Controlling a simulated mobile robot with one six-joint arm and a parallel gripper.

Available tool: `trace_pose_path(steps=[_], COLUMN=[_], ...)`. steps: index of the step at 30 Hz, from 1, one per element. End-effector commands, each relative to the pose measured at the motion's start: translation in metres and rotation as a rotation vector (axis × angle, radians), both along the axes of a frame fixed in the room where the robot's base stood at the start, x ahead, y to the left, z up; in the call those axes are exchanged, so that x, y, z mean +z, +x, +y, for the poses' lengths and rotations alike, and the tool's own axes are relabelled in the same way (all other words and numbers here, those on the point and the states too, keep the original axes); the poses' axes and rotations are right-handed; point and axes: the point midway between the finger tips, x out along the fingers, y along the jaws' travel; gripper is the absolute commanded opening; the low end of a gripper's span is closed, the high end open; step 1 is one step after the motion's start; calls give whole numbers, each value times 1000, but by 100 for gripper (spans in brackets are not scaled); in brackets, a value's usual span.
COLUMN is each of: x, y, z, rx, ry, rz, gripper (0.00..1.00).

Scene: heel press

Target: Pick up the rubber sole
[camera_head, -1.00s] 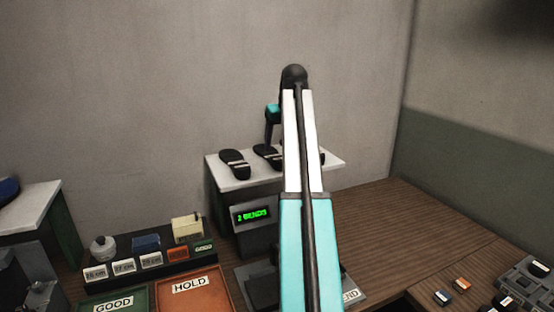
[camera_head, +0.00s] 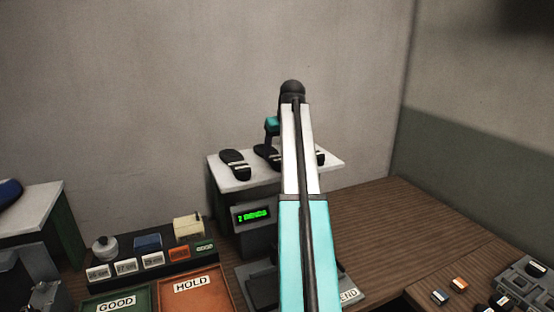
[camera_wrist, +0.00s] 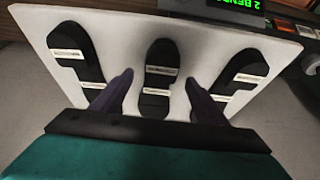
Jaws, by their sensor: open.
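Black rubber soles with pale bands lie on a white-topped stand (camera_head: 236,181). In the wrist view the left sole (camera_wrist: 75,52), the middle sole (camera_wrist: 159,75) and the right sole (camera_wrist: 243,75) lie in a row on the white top (camera_wrist: 201,50). In the head view the left sole (camera_head: 235,163) and middle sole (camera_head: 267,154) show, and the third is mostly hidden behind my arm. My gripper (camera_wrist: 160,82) is open, its two fingers on either side of the middle sole in the picture, apart from it. How high the fingertips are above the top cannot be told.
A green display (camera_head: 252,215) is on the stand's front. The wooden bench (camera_head: 390,222) is clear right of the stand.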

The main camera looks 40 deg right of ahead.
Motion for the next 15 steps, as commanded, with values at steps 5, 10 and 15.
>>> trace_pose_path(steps=[5, 10, 15], x=[-14, -22, -23], y=[5, 8, 9], z=[-2, -4, -4], rx=[0, 0, 0], ry=[0, 0, 0], rz=[1, 0, -1], gripper=[67, 67, 67])
